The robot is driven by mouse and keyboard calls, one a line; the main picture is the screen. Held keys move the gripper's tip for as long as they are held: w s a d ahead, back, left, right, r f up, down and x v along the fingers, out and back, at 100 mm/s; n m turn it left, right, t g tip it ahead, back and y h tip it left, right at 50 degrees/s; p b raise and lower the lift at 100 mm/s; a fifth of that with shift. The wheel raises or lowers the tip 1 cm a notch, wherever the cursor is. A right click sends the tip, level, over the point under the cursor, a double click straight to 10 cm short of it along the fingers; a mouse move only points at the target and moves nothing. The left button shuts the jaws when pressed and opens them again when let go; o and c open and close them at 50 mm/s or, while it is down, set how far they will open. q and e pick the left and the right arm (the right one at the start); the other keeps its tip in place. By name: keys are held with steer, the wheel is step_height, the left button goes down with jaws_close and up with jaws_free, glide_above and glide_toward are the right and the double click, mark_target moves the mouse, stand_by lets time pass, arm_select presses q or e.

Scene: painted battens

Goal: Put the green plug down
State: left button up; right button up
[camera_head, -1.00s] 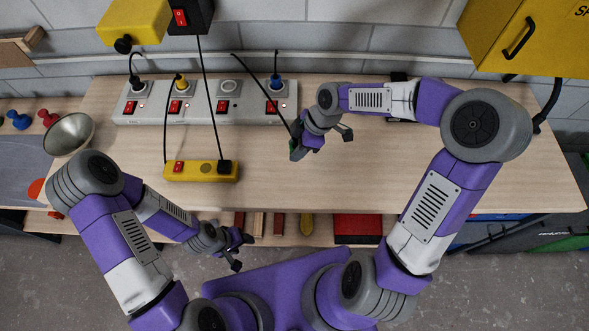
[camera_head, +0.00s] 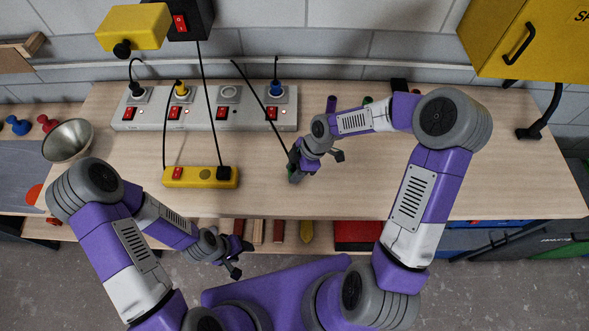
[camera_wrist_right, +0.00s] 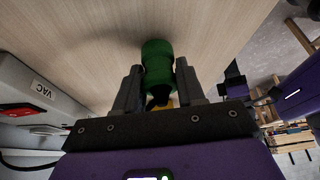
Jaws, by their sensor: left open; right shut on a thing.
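The green plug (camera_wrist_right: 157,62) is between the fingers of my right gripper (camera_wrist_right: 158,85), which is shut on it. In the head view my right gripper (camera_head: 296,166) is low over the bare wooden table (camera_head: 262,200), right of the yellow socket block. The plug is mostly hidden by the fingers there, and a black cord runs from it up to the left. Whether the plug touches the table, I cannot tell. My left gripper (camera_head: 236,259) is open and empty, in front of the table's front edge.
A grey socket strip (camera_head: 205,118) at the back holds black, yellow (camera_head: 180,90) and blue (camera_head: 276,88) plugs; one round socket (camera_head: 229,93) is empty. The yellow socket block (camera_head: 200,178) lies left of my right gripper. A metal bowl (camera_head: 68,141) stands far left.

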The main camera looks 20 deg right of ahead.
steer(key=shift+f+b, duration=0.55)
steer(key=o, duration=1.2)
steer(key=shift+c, duration=0.2)
steer(key=shift+r+p, duration=0.55)
steer(key=shift+r, duration=0.05)
steer(key=p+v, duration=0.1)
steer(key=v, duration=1.1)
steer(key=shift+p, duration=0.3)
